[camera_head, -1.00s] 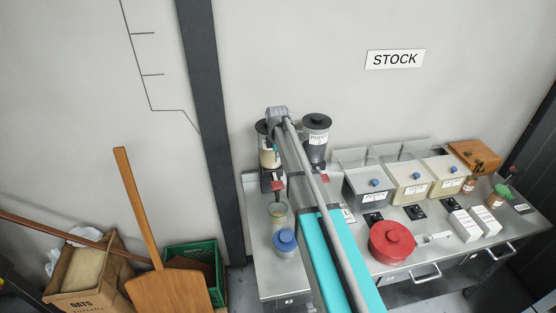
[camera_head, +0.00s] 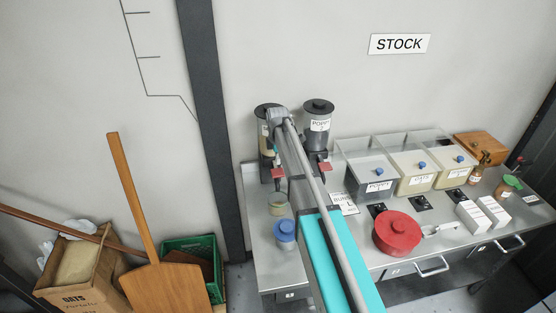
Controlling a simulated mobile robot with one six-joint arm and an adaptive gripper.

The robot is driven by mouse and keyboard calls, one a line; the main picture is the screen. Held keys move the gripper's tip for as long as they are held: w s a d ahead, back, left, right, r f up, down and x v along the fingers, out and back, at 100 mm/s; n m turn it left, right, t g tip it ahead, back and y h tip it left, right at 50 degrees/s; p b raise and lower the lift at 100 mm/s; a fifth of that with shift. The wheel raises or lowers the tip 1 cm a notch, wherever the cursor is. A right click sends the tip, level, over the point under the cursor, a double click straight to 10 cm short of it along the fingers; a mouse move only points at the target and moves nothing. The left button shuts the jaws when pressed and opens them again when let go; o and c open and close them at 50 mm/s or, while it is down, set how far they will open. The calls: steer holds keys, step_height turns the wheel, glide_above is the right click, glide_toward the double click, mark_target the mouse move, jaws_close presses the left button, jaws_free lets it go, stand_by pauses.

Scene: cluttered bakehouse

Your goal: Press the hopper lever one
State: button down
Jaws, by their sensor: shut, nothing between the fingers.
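Two hoppers stand at the back left of the steel counter (camera_head: 258,268). The left hopper (camera_head: 264,114) is partly hidden by my arm; its red lever (camera_head: 278,172) shows low on its front. The right hopper (camera_head: 319,115) has a dark lid and a poppy label; its red lever (camera_head: 324,167) shows below. My arm reaches up the middle of the picture, with its wrist in front of the left hopper.
A small cup (camera_head: 277,204) and a blue-lidded jar (camera_head: 285,231) stand below the left hopper. A wooden peel (camera_head: 165,287) leans at left.

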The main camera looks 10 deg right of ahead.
mark_target(278, 172)
steer(key=shift+f+b, duration=1.95)
steer(key=shift+f, duration=0.3)
